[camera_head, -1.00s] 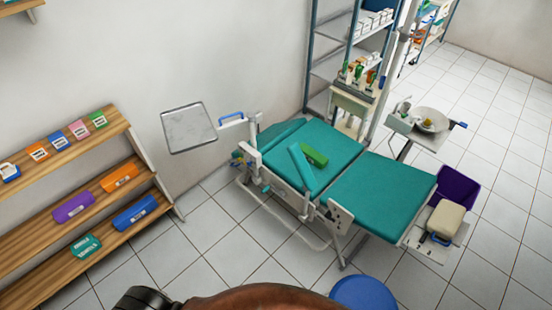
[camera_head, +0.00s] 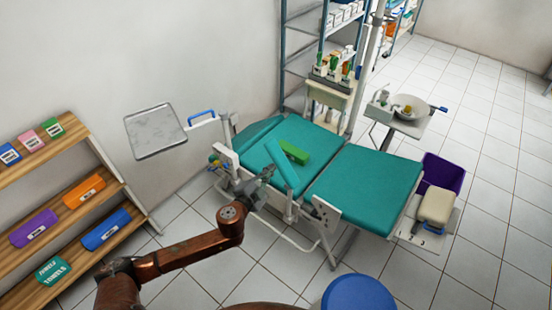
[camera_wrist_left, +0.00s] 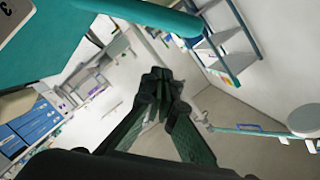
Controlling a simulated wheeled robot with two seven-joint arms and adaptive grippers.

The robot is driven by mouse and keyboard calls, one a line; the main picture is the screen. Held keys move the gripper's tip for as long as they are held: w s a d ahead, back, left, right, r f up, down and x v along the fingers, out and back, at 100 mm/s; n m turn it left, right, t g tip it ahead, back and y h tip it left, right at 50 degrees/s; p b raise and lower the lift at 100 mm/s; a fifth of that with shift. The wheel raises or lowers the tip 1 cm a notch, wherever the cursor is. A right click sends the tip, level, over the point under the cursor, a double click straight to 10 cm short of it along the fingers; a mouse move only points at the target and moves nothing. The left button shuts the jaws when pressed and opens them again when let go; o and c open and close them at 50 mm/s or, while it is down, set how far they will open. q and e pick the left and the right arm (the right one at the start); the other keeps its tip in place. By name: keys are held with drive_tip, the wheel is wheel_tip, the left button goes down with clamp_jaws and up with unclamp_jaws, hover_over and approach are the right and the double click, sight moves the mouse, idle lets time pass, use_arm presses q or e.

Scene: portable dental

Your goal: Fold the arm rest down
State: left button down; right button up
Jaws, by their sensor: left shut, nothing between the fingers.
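The teal dental chair (camera_head: 370,188) stands in the middle of the head view. Its arm rest (camera_head: 282,168) is a narrow teal pad on the chair's near side, tilted up at an angle rather than lying flat. My left gripper (camera_head: 268,172) is beside the pad's left edge; I cannot tell whether it touches. In the left wrist view the gripper's fingers (camera_wrist_left: 160,88) are closed together with nothing between them. A teal padded bar (camera_wrist_left: 160,14), probably the arm rest, crosses the top of that view. My right gripper is not in view.
A green object (camera_head: 294,151) lies on the chair beside the arm rest. A metal tray (camera_head: 155,131) stands out at the left. Wooden shelves (camera_head: 100,160) hold boxes at far left. A blue round stool (camera_head: 357,294) is at the front. Floor is clear at right.

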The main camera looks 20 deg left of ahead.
use_arm(q)
drive_tip(key=b, duration=0.2)
hover_over(276, 160)
drive_tip(key=s+d, duration=0.1)
drive_tip(key=d, duration=0.2)
drive_tip(key=shift+s+f, duration=0.1)
drive_tip(key=shift+f, duration=0.3)
drive_tip(key=shift+w+a+f+b, duration=0.2)
drive_tip(key=shift+a+f+b, duration=0.05)
drive_tip(key=shift+a+f, duration=0.2)
drive_tip(key=shift+w+a+f+b, duration=0.2)
drive_tip(key=shift+a+f, duration=0.2)
drive_tip(key=shift+f, duration=0.05)
drive_tip(key=shift+w+a+f, duration=0.2)
drive_tip(key=shift+a+f, duration=0.15)
drive_tip(key=shift+a, duration=0.25)
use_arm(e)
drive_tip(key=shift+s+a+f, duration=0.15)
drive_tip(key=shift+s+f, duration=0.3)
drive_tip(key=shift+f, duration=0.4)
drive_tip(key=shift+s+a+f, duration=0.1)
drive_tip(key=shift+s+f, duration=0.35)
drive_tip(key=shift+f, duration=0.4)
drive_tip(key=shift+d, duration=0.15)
